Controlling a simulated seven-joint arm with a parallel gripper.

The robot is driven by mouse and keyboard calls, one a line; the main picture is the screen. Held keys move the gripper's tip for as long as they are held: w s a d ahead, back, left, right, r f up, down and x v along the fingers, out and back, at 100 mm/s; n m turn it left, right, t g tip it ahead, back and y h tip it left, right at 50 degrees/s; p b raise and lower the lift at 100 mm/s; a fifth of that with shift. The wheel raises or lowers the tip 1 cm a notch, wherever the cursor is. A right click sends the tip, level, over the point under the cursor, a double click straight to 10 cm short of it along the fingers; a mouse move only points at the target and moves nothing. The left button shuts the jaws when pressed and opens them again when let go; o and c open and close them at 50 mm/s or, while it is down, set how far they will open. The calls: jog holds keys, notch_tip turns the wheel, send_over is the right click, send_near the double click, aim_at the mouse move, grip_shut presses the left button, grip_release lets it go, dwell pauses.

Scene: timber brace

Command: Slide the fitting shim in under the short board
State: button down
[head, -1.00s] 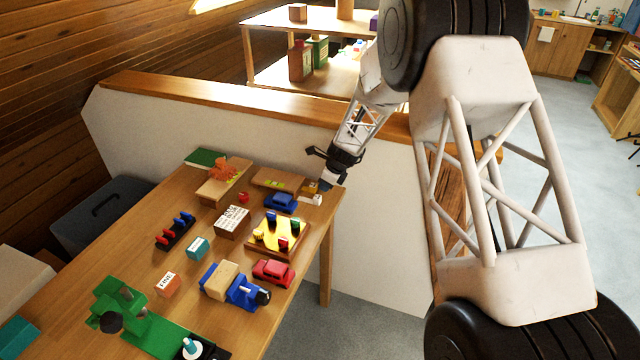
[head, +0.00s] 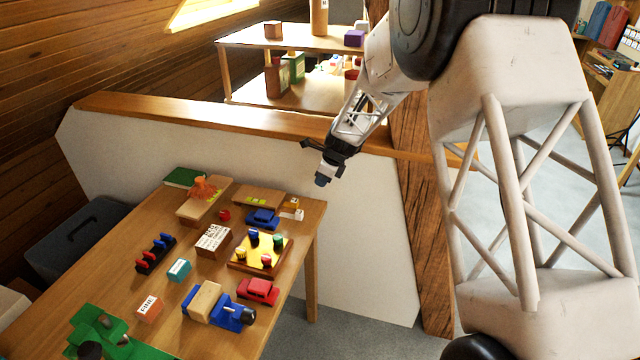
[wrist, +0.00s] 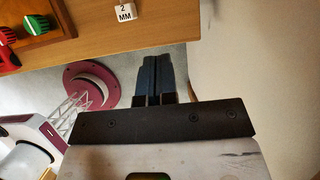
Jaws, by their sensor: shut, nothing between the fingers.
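Two low boards lie at the far end of the table. One board (head: 250,196) has yellow-green marks at its front edge; the other board (head: 190,213) carries an orange figure. I cannot tell for sure which is the short board. A small white block (head: 297,214) sits by the table's far right corner, beside a small orange-brown piece (head: 292,203). In the wrist view a white block marked "2 MM" (wrist: 124,12) stands near the table edge. My gripper (head: 322,181) is shut and empty, above and right of that corner. Its dark fingers (wrist: 160,75) point past the table edge over the floor.
A blue car (head: 262,219), a yellow peg board (head: 258,258), a red car (head: 258,291) and a lettered brown block (head: 213,240) crowd the table near the boards. A low wall (head: 230,150) with a wooden cap runs behind the table.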

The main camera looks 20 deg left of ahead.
jog(key=shift+d, duration=0.55)
jog(key=shift+f, duration=0.1)
jog(key=x, duration=0.9)
jog(key=shift+a+f, duration=0.1)
jog(key=shift+f, duration=0.3)
jog(key=shift+a, duration=2.05)
